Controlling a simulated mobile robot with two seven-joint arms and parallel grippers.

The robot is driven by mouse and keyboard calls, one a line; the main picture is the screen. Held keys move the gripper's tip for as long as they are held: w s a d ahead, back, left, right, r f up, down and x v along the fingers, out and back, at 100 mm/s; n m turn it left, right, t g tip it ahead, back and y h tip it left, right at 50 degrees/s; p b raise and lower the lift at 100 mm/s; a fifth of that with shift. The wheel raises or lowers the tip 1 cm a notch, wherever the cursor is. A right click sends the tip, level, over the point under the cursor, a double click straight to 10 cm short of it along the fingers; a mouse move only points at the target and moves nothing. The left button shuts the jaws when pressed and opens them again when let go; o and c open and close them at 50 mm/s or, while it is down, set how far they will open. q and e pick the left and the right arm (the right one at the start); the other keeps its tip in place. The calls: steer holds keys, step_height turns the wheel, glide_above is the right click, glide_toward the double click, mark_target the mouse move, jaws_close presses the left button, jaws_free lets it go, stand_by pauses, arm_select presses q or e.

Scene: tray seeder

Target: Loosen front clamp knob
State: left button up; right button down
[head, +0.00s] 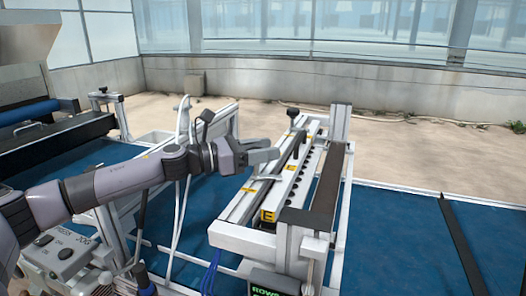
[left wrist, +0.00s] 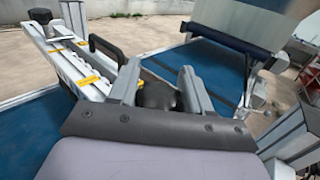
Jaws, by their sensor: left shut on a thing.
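The tray seeder (head: 245,236) is a pale metal frame with a dark bar and a row of holes. My left gripper (head: 264,157) reaches its left side from the left. In the left wrist view, the fingers of my left gripper (left wrist: 160,84) are closed around a dark rounded knob (left wrist: 155,95), which looks like the front clamp knob. The knob is partly hidden by the fingers and the gripper body, and it is hidden in the head view. Another black knob (head: 293,113) stands at the far end of the seeder, apart from the gripper. My right gripper is not seen.
A black handle (left wrist: 106,47) rises close beside the fingers. A second metal frame (head: 118,230) with pale hoses stands left of the seeder. A grey control box (head: 65,255) is at the lower left. A display marked ROWS (head: 272,284) sits at the seeder's near end.

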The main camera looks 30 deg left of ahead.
arm_select(q)
steer(key=n+t+y, duration=0.2)
steer(key=n+y, duration=0.1)
steer(key=y, duration=0.1)
steer(key=shift+a+r, duration=0.15)
steer(key=n+y, duration=0.2)
steer(key=y, duration=0.2)
steer(key=n+t+y, duration=0.1)
steer(key=n+y, duration=0.2)
steer(key=shift+w+a+f+t+y, duration=0.2)
steer(key=shift+t+y, duration=0.1)
steer(key=shift+y, duration=0.1)
steer(key=n+y, duration=0.1)
steer(key=y, duration=0.1)
steer(key=n+g+y, duration=0.1)
steer(key=y, duration=0.1)
steer(key=n+y, duration=0.1)
steer(key=shift+s+a+n+y+p, duration=0.1)
steer(key=shift+a+n+y+p, duration=0.2)
steer(key=shift+n+y, duration=0.1)
steer(key=shift+a+n+g+y, duration=0.2)
steer(key=shift+n+g+y, duration=0.75)
steer(key=shift+y, duration=0.45)
steer(key=shift+s+r, duration=0.1)
steer(key=o, duration=1)
steer(key=shift+c, duration=0.2)
steer(key=shift+b+v, duration=0.6)
steer(key=shift+v, duration=2.95)
